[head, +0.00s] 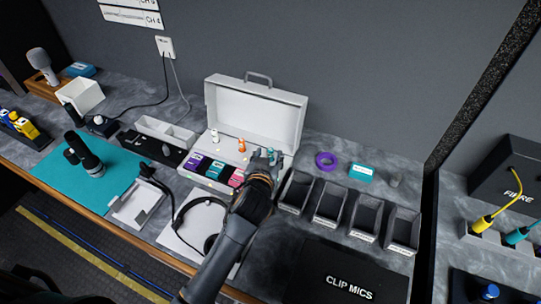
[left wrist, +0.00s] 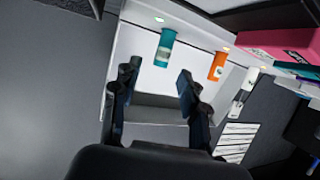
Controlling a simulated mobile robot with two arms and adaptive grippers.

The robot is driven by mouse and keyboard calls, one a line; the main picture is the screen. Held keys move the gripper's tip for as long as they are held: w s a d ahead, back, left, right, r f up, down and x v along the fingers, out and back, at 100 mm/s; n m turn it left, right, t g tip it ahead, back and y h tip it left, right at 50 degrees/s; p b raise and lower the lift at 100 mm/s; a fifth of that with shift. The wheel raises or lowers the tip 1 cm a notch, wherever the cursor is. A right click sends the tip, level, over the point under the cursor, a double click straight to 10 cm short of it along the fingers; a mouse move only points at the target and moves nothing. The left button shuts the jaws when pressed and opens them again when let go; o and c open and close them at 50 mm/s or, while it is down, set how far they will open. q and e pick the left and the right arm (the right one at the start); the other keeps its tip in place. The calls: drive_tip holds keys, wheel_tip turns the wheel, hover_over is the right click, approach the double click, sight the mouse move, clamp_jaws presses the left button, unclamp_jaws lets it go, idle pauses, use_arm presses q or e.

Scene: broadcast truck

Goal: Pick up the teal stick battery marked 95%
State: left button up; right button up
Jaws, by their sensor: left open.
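A teal stick battery (left wrist: 167,47) with a pale label stands in the open white case (head: 256,105); its marking is too small to read. In the left wrist view it is beyond my open left gripper (left wrist: 155,82), in line with the gap between the fingers and not between the fingertips. In the head view my left gripper (head: 266,158) is over the right end of the case and largely hides the teal battery. An orange stick battery (left wrist: 218,65) and a white one (left wrist: 240,92) stand beside it. My right gripper is not in view.
Purple, teal and pink packs (head: 215,170) lie in the front of the case. Several dark open bins (head: 330,208) stand to its right, with a purple tape roll (head: 325,161) and a teal box (head: 361,173) behind. A headset (head: 205,240) lies in front.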

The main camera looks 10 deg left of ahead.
use_arm(q)
drive_tip(key=shift+x, duration=1.4)
drive_tip(key=shift+s, duration=0.1)
clamp_jaws()
